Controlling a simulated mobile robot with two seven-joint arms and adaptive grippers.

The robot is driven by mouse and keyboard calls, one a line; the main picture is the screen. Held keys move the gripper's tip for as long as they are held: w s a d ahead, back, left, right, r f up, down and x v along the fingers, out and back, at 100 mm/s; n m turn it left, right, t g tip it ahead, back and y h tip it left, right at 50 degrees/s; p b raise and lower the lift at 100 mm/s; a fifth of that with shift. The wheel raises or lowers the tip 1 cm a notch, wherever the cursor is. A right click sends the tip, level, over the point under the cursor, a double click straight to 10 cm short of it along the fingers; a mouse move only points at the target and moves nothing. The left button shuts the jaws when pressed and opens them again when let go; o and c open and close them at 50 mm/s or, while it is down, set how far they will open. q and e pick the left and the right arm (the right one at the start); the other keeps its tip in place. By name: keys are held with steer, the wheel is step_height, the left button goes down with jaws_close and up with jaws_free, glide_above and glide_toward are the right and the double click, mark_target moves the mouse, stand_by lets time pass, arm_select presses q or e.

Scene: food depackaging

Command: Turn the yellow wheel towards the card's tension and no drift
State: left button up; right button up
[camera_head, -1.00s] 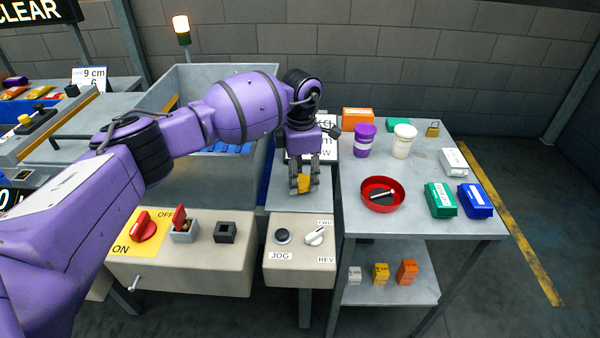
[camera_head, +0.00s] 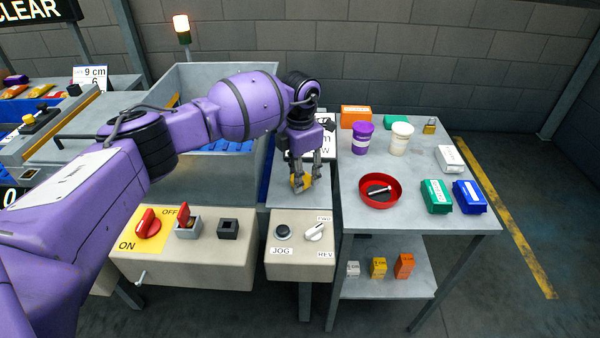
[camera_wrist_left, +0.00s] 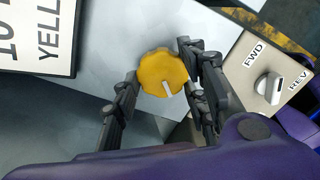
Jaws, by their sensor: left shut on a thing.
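The yellow wheel (camera_head: 306,181) sits on the grey surface behind the jog box. It shows whole in the left wrist view (camera_wrist_left: 162,70), a scalloped disc with a white pointer mark towards its lower edge. My left gripper (camera_head: 303,184) reaches down on the wheel, its fingers shut around the rim from two sides. In the left wrist view the fingers (camera_wrist_left: 158,62) flank the wheel. The white card (camera_head: 325,146) stands behind the wheel, partly hidden by my gripper; the left wrist view shows only part of its lettering (camera_wrist_left: 38,35). My right gripper is not in view.
The jog box (camera_head: 300,258) with a black button and a white FWD/REV knob (camera_head: 315,232) stands in front of the wheel. A side table (camera_head: 415,222) on the right bears a red dish (camera_head: 381,203), cups and boxes. A grey bin (camera_head: 222,85) lies left.

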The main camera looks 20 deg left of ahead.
arm_select(q)
steer(key=shift+w+r, duration=0.2)
steer(key=o, duration=1.1)
steer(key=shift+f, duration=0.15)
step_height(320, 180, up, 12)
steer(key=shift+s, duration=0.1)
